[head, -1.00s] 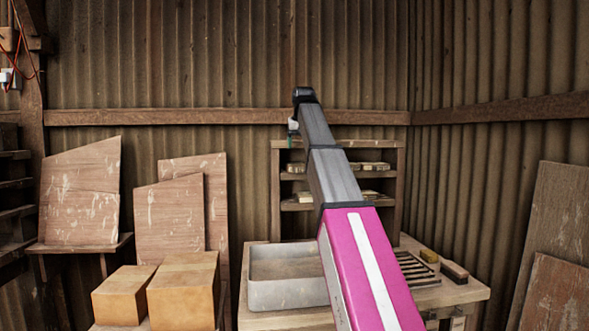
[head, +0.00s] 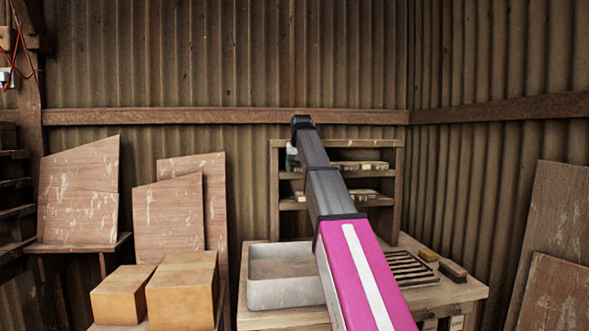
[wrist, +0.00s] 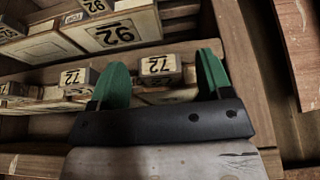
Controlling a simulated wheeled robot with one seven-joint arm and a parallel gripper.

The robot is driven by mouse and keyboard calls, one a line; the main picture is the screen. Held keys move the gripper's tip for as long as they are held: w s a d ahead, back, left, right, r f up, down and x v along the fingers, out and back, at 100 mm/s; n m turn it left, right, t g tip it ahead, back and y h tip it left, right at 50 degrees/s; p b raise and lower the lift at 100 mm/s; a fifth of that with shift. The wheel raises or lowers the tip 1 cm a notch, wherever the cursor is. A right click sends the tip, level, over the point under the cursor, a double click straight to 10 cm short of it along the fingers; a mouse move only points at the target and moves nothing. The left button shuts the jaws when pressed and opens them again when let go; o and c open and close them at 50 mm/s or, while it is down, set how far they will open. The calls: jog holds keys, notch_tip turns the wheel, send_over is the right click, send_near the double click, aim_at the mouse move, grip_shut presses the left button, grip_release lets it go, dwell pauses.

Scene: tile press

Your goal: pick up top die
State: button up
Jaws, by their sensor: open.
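In the wrist view, my gripper (wrist: 163,82) is open, its two green fingers pointing at a shelf of pale dies with number plates. One small die (wrist: 160,67) shows between the fingertips, nearer the middle; a pale block lies just below it in the picture. I cannot tell whether the fingers are beside it or short of it. Another small die (wrist: 76,79) is left of the left finger. A larger die (wrist: 115,33) is beyond. In the head view, my gripper (head: 292,157) is at the rack's left side, mostly hidden by my arm. Dies (head: 360,167) lie on its upper shelf.
The wooden rack (head: 399,185) has upright sides and close shelves. A grey metal tray (head: 285,292) and a slatted grate (head: 408,267) sit on the bench (head: 455,292) in front. Cardboard boxes (head: 183,290) stand at the left.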

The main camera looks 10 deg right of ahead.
jog(key=c, duration=1.3)
jog(key=shift+o, duration=0.2)
jog(key=shift+r, duration=0.1)
